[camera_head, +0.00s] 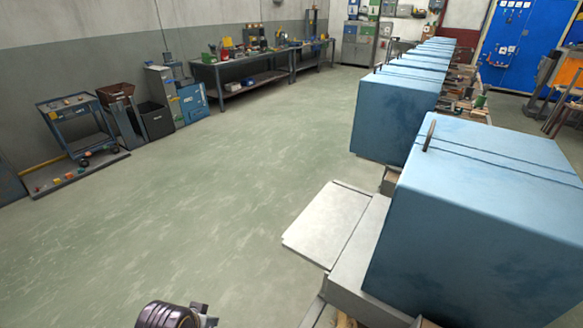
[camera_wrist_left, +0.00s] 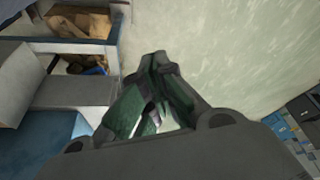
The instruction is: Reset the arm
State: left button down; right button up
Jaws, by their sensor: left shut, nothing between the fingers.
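My left gripper (camera_wrist_left: 158,62) fills the middle of the left wrist view. Its dark green-grey fingers come together at the tips, with nothing held between them. It is in the air over the pale floor, to the right of a blue box-like unit and its open compartment. In the head view only a dark rounded piece of one of my arms shows at the bottom edge, and no fingertips can be seen. My right gripper is in neither view.
Large blue boxes (camera_head: 480,215) stand in a row on the right. A pale flat panel (camera_head: 327,222) juts from the nearest one. A workbench (camera_head: 235,80) and a cart (camera_head: 75,125) line the far wall. The green-grey floor (camera_head: 200,200) between is clear.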

pick_arm(q)
jog(key=s+a+f+g, duration=0.1)
jog(key=s+f, duration=0.1)
jog(key=f, duration=1.4)
jog(key=s+a+f+g, duration=0.1)
jog(key=s+f, duration=0.1)
jog(key=f, duration=1.5)
jog(key=s+a+f, duration=0.2)
jog(key=s+f, duration=0.8)
jog(key=s+a+f, duration=0.3)
jog(key=s+f, duration=0.6)
jog(key=s, duration=0.2)
jog(key=shift+s+f+m+g+y, duration=0.15)
jog(key=shift+f+m+g+y, duration=0.15)
jog(key=shift+f+g+y, duration=0.1)
jog(key=shift+s+d, duration=0.1)
